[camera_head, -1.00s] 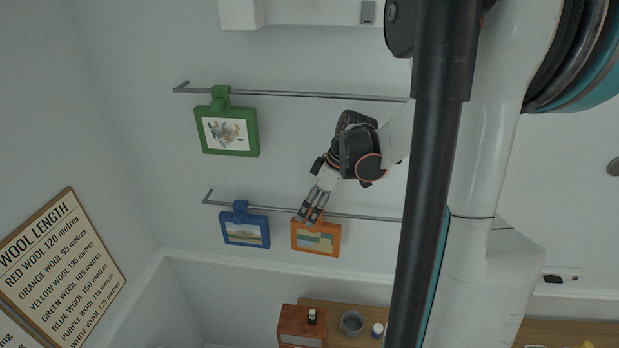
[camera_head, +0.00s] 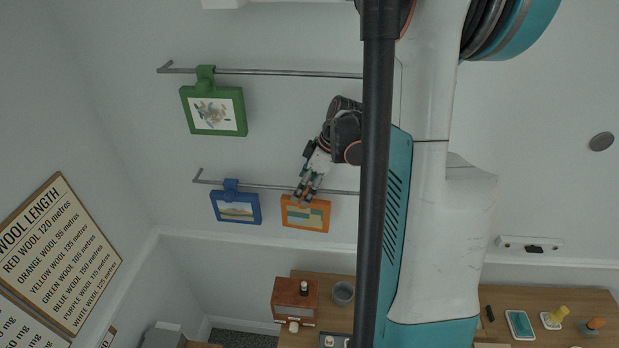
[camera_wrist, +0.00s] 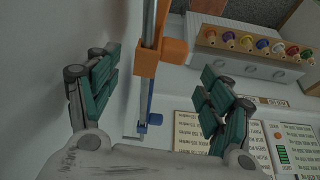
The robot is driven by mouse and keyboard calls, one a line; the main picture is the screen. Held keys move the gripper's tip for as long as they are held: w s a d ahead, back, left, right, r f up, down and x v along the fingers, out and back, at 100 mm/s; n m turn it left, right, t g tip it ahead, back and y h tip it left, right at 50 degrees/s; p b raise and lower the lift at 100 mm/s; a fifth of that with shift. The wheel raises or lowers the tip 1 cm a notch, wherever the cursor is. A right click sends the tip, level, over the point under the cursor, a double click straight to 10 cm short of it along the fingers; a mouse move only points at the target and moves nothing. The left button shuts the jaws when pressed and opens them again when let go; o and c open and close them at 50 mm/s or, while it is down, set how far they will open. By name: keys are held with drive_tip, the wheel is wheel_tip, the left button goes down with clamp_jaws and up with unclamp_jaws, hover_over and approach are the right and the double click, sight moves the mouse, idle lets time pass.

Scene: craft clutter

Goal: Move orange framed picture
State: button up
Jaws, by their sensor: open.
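The orange framed picture (camera_head: 306,215) hangs from the lower wall rail (camera_head: 270,186) in the head view, to the right of the blue framed picture (camera_head: 236,208). My gripper (camera_head: 301,198) is at the top of the orange frame, by its hook. In the wrist view my gripper (camera_wrist: 155,95) is open, with green-padded fingers on both sides. The orange hook (camera_wrist: 160,58) sits on the rail between and beyond the fingers, nearer the left finger. The fingers do not visibly close on it. The blue hook (camera_wrist: 150,122) shows farther along the rail.
A green framed picture (camera_head: 214,110) hangs on the upper rail (camera_head: 290,73). A wool length sign (camera_head: 60,255) is on the left wall. Below, a table holds a brown box (camera_head: 295,301) and a grey cup (camera_head: 343,293). A shelf of colourful spools (camera_wrist: 250,42) shows in the wrist view.

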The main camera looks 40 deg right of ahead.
hover_over(304, 213)
drive_tip(key=shift+s+x, duration=0.15)
drive_tip(key=shift+x, duration=0.9)
drive_tip(key=shift+s+x, duration=0.2)
drive_tip(key=shift+x, duration=0.85)
drive_tip(key=shift+d, duration=0.1)
drive_tip(key=shift+c, duration=0.3)
drive_tip(key=shift+f, duration=0.1)
drive_tip(key=c, duration=1.3)
